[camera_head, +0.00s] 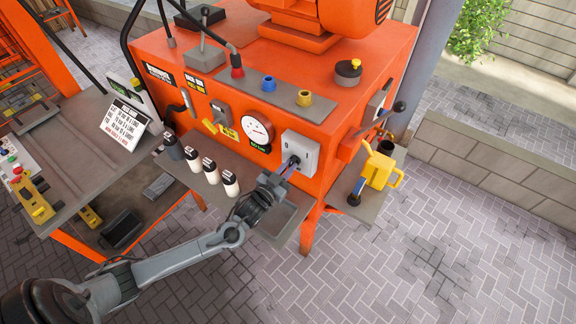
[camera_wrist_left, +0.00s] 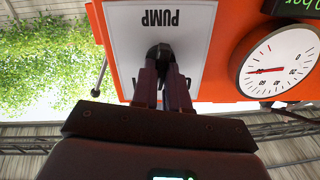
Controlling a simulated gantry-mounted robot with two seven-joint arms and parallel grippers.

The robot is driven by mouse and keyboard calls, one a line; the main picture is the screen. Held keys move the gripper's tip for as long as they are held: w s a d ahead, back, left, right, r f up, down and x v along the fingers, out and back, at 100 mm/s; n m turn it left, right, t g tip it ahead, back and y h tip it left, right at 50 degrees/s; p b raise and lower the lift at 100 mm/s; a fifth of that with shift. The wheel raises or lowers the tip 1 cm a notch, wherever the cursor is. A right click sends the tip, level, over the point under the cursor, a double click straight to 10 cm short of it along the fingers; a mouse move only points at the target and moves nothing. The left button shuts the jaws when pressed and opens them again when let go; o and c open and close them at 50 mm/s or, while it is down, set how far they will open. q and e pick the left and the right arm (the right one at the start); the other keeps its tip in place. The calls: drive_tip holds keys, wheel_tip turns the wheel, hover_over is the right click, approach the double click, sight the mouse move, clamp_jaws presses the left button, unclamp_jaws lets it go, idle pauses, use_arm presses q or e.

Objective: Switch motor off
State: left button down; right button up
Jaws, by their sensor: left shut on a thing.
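The motor machine is a large orange housing (camera_head: 190,62). A grey switch box (camera_head: 307,148) is on its front face. In the left wrist view its pale plate (camera_wrist_left: 125,50) reads PUMP, upside down. A small dark switch handle (camera_wrist_left: 160,49) sticks out of that plate. My left gripper (camera_head: 290,167) is at the box, its two fingers shut on the handle; the fingertips (camera_wrist_left: 161,75) partly hide it. Which way the handle is turned I cannot tell. My right gripper is not in view.
Several bottles (camera_head: 210,171) stand on a shelf below. A yellow can (camera_head: 380,168) is on the right ledge. Paved floor is open at right.

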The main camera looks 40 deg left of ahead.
use_arm(q)
drive_tip(key=n+p, duration=0.2)
drive_tip(key=n, duration=0.3)
drive_tip(key=shift+n, duration=0.3)
drive_tip(key=shift+a+n+p, duration=0.1)
drive_tip(key=shift+n+p, duration=0.65)
drive_tip(key=shift+n, duration=0.95)
drive_tip(key=c, duration=1.1)
unclamp_jaws()
drive_tip(key=shift+c, duration=0.2)
drive_tip(key=shift+s+f, duration=0.1)
drive_tip(key=shift+s, duration=0.4)
drive_tip(key=s+d, duration=0.1)
drive_tip(key=s, duration=0.8)
drive_tip(key=shift+s+b, duration=0.3)
drive_tip(key=shift+s, duration=0.1)
